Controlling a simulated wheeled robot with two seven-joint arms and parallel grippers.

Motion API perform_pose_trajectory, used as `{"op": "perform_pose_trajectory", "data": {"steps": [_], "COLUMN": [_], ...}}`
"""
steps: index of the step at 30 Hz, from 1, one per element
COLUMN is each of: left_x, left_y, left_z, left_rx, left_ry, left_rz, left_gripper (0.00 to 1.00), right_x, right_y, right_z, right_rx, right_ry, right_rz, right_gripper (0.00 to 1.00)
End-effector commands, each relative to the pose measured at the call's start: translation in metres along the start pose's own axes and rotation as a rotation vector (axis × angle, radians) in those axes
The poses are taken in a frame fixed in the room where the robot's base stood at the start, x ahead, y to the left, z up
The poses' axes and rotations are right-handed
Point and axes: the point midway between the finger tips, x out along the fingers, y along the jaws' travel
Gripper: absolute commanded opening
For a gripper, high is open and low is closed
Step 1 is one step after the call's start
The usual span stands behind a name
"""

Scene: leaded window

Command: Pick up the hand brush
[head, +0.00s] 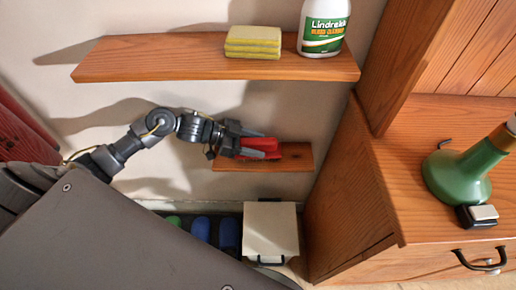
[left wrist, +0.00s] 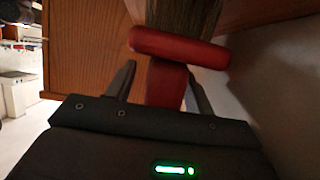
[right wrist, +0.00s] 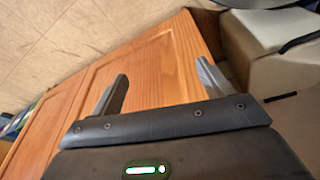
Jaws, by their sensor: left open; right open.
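The hand brush (head: 264,144) has a red body and lies on the small lower wooden shelf (head: 290,163). In the left wrist view the brush (left wrist: 178,50) shows its red handle pointing toward me, a red cross bar and dark bristles beyond. My left gripper (head: 258,147) is at the brush, its fingers open on either side of the handle (left wrist: 165,87). The jaws are not closed on it; whether a finger touches it I cannot tell. My right gripper (right wrist: 160,88) is open and empty, in front of wooden panels (right wrist: 150,65); it is not seen in the head view.
An upper shelf (head: 160,58) above my left gripper holds yellow sponges (head: 253,41) and a white cleaner bottle (head: 324,27). A wooden cabinet (head: 345,190) stands close to the right of the lower shelf. A pale box (head: 270,229) is below. A green bottle (head: 460,175) stands at right.

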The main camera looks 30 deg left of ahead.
Motion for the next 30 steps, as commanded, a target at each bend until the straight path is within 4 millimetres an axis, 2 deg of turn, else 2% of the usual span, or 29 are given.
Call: {"op": "perform_pose_trajectory", "data": {"steps": [2,14,23,30], "left_x": [0.0,0.0,-0.001,-0.01], "left_y": [0.0,0.0,0.001,0.004], "left_z": [0.0,0.0,-0.002,-0.023], "left_rx": [0.0,-0.001,0.0,0.004], "left_ry": [0.0,0.0,0.001,0.002], "left_rz": [0.0,0.0,0.0,-0.001], "left_gripper": [0.53,0.02,0.02,0.02], "right_x": [0.0,0.003,0.003,0.008], "right_y": [0.0,0.0,0.0,0.002], "right_z": [0.001,0.008,0.007,0.004], "right_rx": [0.0,0.002,0.001,-0.001], "right_ry": [-0.002,-0.016,-0.014,-0.005], "right_rz": [0.0,0.0,0.001,0.002], "right_gripper": [0.79,0.79,0.79,0.79]}}
